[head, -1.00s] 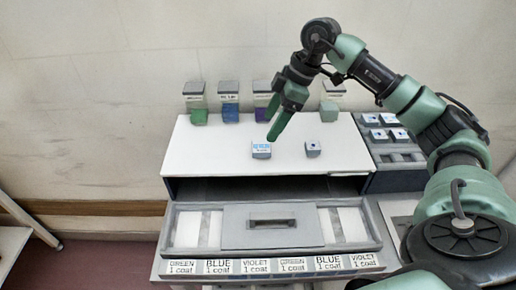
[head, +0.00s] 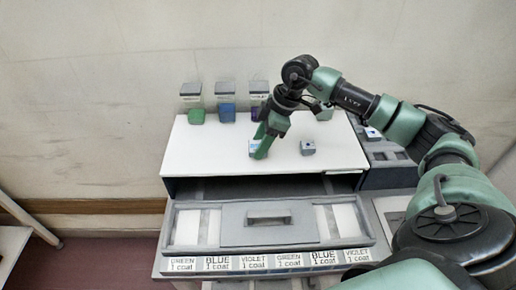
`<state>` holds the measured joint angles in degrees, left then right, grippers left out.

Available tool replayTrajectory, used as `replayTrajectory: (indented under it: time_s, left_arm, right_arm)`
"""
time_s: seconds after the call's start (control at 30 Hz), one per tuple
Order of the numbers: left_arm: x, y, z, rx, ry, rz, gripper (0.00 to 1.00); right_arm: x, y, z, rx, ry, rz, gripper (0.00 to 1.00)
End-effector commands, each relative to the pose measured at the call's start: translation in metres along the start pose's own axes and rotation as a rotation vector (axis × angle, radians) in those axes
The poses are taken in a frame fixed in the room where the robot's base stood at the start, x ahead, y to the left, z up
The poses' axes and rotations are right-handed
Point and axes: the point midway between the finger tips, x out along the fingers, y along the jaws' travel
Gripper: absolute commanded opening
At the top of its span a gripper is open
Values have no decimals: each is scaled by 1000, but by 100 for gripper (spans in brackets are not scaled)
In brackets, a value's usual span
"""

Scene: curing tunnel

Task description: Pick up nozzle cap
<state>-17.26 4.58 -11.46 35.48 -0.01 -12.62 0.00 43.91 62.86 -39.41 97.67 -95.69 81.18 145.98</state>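No part carries a readable "nozzle cap" name. A small grey block (head: 308,148) with a dark dot on its face stands on the white top of the cabinet (head: 205,150). A second small block with a blue-and-white label (head: 252,148) stands to its left, mostly hidden by my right gripper (head: 261,146). The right gripper points down, with its fingertips at the labelled block; one green finger covers that block's right side. Whether the fingers touch it or are closed on it is unclear. My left gripper is out of view.
Green (head: 196,116), blue (head: 226,112) and violet (head: 257,106) capped containers stand along the back edge. A grey drawer front with a handle (head: 268,219) sticks out below the white top, above labels reading GREEN, BLUE and VIOLET. A dark tray (head: 385,152) at right is partly hidden by my arm.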

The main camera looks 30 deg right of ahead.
Motion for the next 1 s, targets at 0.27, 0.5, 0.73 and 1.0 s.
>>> replayTrajectory:
  time_s: [0.27, 0.5, 0.73, 1.0]
  left_arm:
    - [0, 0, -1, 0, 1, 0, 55]
    - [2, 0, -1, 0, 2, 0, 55]
    - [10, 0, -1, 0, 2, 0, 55]
    - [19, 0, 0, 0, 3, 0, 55]
  right_arm:
    - [-1, 0, 0, -1, 1, 1, 4]
    - [-8, 1, -4, -1, 2, 3, 4]
    - [-41, 2, -18, -3, 5, 7, 4]
    - [-115, 1, -49, -4, 7, 7, 4]
